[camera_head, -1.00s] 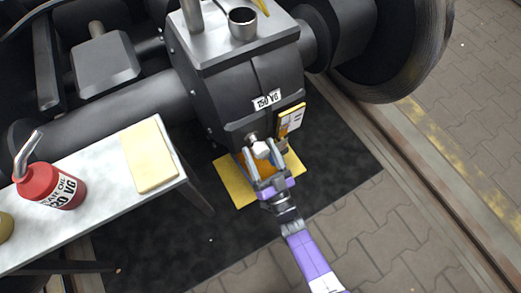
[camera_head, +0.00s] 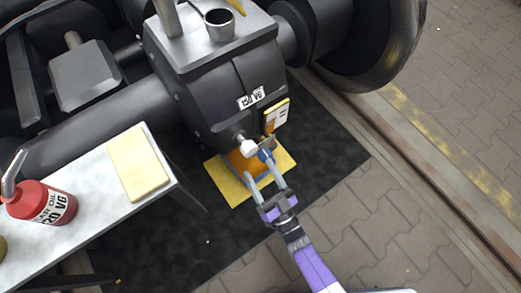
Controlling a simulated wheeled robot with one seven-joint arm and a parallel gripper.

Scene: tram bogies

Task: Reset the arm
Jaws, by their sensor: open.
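My gripper (camera_head: 262,172) is open and empty, its two long fingers pointing up the picture. Its tips are just below a pale plug or tap (camera_head: 249,147) on the front of the dark gearbox (camera_head: 215,85), which bears a "150 VG" label. A small blue part (camera_head: 265,156) shows near the right fingertip. Beneath the fingers, a tray with orange-brown contents (camera_head: 238,160) sits on a yellow pad (camera_head: 228,185). I cannot tell whether the fingers touch anything.
A red oil can (camera_head: 40,203) and a cream pad (camera_head: 138,162) are on the grey bench (camera_head: 95,215) at left. A yellow tag (camera_head: 276,116) hangs on the gearbox. A wheel (camera_head: 385,45) and rail (camera_head: 420,155) are at right. Paving at lower right is clear.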

